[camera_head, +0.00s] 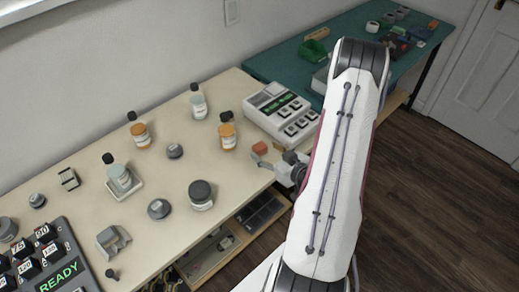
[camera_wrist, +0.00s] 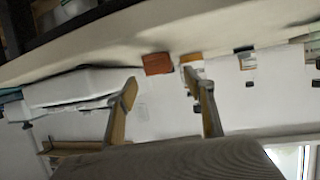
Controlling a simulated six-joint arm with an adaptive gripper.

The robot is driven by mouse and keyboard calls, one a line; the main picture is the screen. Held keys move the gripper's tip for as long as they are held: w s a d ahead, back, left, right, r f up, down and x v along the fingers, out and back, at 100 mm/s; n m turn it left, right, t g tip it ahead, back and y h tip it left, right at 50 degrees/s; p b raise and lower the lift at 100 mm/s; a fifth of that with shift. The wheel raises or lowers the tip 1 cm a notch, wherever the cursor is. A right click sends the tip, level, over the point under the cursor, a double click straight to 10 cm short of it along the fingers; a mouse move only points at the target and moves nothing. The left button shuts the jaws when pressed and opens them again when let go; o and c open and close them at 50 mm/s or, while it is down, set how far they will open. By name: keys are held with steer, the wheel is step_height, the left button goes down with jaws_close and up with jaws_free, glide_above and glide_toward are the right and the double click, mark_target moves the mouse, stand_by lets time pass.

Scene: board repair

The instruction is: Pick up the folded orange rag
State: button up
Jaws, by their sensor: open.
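A small folded orange rag (camera_head: 261,148) lies on the cream bench near its right end, just in front of the white keypad machine. In the wrist view the rag (camera_wrist: 157,63) is a flat orange-red block at the table's edge in the picture, above the gap between the fingers. My gripper (camera_head: 268,160) is beside the rag at the bench's front edge, apart from it as far as I can tell. In the wrist view my gripper (camera_wrist: 163,86) has its two fingers wide apart with nothing between them.
The keypad machine (camera_head: 283,112) stands close behind the rag. An orange-labelled bottle (camera_head: 228,136) stands to its left, and a grey-lidded jar (camera_head: 201,195) is farther left and nearer. A teal bench (camera_head: 283,68) adjoins at the back right. Bare bench surface lies left of the rag.

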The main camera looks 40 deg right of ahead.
mark_target(260, 147)
stand_by(0.3)
steer(key=shift+x, duration=2.6)
steer(key=c, duration=1)
